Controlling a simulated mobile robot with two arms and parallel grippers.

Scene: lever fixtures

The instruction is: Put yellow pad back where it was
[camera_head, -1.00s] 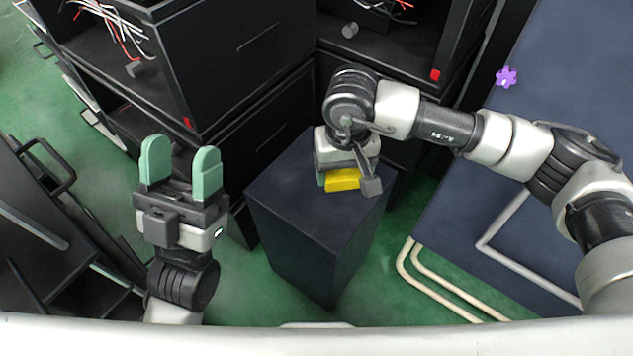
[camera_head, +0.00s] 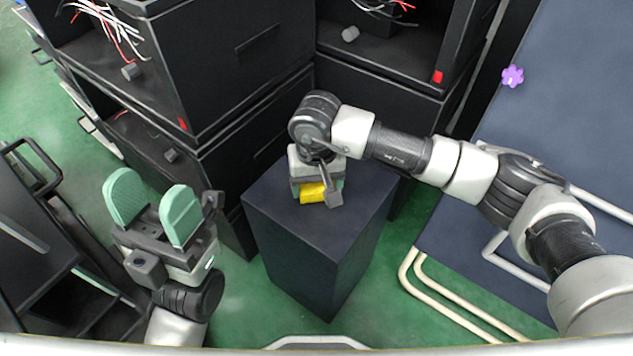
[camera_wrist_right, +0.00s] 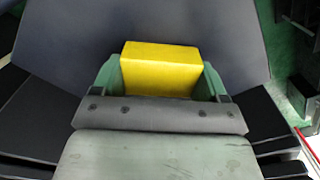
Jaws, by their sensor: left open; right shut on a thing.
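The yellow pad (camera_head: 312,193) is a small yellow block between the green fingers of my right gripper (camera_head: 318,190), over the top of the dark pedestal (camera_head: 355,205). In the right wrist view the pad (camera_wrist_right: 160,68) sits between both fingers (camera_wrist_right: 160,80), with the dark pedestal top (camera_wrist_right: 195,25) behind it. My right gripper is shut on it and points down. I cannot tell whether the pad touches the pedestal. My left gripper (camera_head: 152,212) is open and empty, left of the pedestal, with green fingers up.
Black cabinets (camera_head: 225,60) with loose wires stand behind the pedestal. A dark blue table (camera_head: 560,110) with a purple flower-shaped piece (camera_head: 512,76) is at the right. Pale pipe legs (camera_head: 440,290) stand near the pedestal's right side. Green floor shows between them.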

